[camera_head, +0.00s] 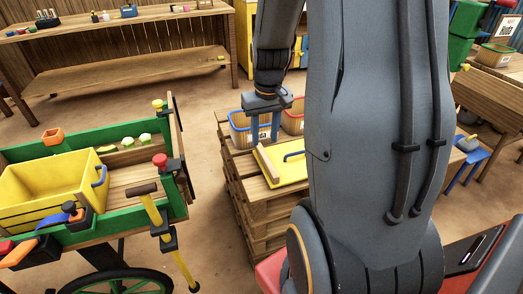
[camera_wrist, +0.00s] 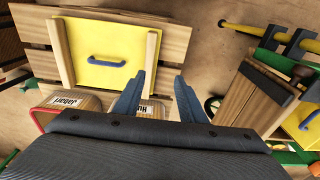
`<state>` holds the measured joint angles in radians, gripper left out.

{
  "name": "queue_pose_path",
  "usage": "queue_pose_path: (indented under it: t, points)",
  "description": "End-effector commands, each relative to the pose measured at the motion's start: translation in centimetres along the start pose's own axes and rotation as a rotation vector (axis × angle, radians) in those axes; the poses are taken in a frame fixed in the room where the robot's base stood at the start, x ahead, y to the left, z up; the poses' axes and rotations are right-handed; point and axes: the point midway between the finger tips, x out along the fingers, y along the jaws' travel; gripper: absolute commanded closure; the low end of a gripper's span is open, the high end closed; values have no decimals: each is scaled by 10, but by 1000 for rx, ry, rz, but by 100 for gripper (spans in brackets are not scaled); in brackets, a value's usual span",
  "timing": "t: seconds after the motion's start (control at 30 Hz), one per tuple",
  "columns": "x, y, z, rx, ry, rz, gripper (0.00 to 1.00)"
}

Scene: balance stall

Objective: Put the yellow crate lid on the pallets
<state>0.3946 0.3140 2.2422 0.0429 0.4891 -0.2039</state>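The yellow crate lid (camera_head: 291,176) lies flat on the stacked wooden pallets (camera_head: 236,171), with its blue handle (camera_head: 294,155) up. My arm hides part of the stack and perhaps the lid's right end. In the wrist view the lid (camera_wrist: 118,73) lies on the pallet boards (camera_wrist: 175,45), its blue handle (camera_wrist: 106,62) and wooden end strips clear of my fingers. My gripper (camera_head: 265,127) points down above the back of the stack, near the baskets. In the wrist view my gripper (camera_wrist: 159,98) has its fingers apart with nothing between them.
A blue-rimmed basket (camera_head: 238,131) and a red-rimmed basket (camera_head: 294,123) stand at the back of the pallets. A green cart (camera_head: 121,203) holding a yellow crate (camera_head: 38,192) stands at left. A wooden bench (camera_head: 130,72) is behind. Open floor separates cart and pallets.

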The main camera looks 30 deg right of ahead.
Motion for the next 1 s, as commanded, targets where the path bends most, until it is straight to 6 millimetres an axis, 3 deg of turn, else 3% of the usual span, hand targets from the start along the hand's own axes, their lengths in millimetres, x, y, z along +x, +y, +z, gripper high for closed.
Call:
queue_pose_path:
  t: [0.2,0.43,0.6,0.87,1.0]
  points:
    - [-52,-53,74,-27,-44,-6,63]
    - [-76,-79,139,-38,-88,-1,63]
    - [-80,-83,154,-38,-99,2,63]
    - [-80,-83,154,-39,-100,1,63]
    - [-90,-91,155,-66,-101,-1,63]
